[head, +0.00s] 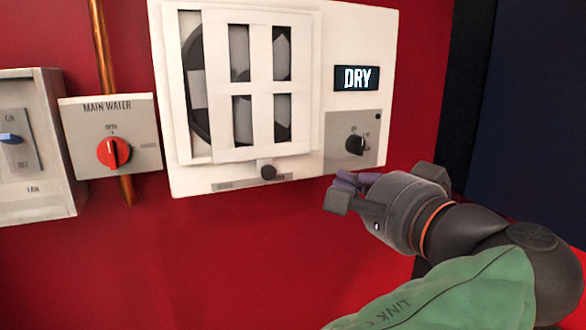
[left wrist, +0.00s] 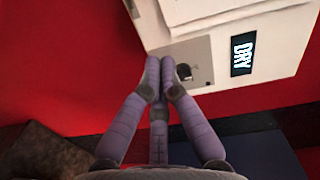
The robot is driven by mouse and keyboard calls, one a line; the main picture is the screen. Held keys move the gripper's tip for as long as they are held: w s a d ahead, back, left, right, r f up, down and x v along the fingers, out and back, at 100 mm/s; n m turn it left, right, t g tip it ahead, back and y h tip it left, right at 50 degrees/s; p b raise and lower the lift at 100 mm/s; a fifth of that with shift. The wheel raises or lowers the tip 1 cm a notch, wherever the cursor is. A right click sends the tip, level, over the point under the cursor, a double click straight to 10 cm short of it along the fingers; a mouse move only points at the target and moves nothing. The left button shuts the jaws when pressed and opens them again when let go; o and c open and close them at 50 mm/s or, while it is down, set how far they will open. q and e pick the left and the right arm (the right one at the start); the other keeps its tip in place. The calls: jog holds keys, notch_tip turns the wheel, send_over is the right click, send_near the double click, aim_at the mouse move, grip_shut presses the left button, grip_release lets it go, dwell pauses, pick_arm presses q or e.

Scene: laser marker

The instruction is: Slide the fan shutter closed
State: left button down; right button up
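The fan shutter (head: 257,83) is a white slatted frame on the wall unit in the head view. Dark and grey fan parts (head: 196,75) show through its slots and past its left side. A dark round knob (head: 268,172) sits at the shutter's lower edge. My left gripper (head: 347,184) is to the right of the knob and slightly lower, apart from it, below the dark dial. In the left wrist view its purple fingers (left wrist: 160,75) come together at the tips with nothing visible between them. My right gripper is not in view.
The unit also carries a DRY display (head: 356,78) and a dark dial (head: 355,144) on a grey plate. To the left are a red main water valve (head: 114,152), a copper pipe (head: 103,45) and a fan switch box (head: 62,145). The red wall below is clear.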

pick_arm(q)
jog(key=shift+w+a, duration=0.1)
jog(key=w+a, duration=0.2)
jog(key=w+a+p, duration=0.1)
jog(key=w+a, duration=0.2)
jog(key=w+a+f, duration=0.1)
jog(key=w+a, duration=0.1)
jog(key=w, duration=0.1)
jog(key=shift+w+a+p, duration=0.25)
jog(key=shift+a+p, duration=0.05)
jog(key=shift+p, duration=0.1)
jog(key=shift+s, duration=0.1)
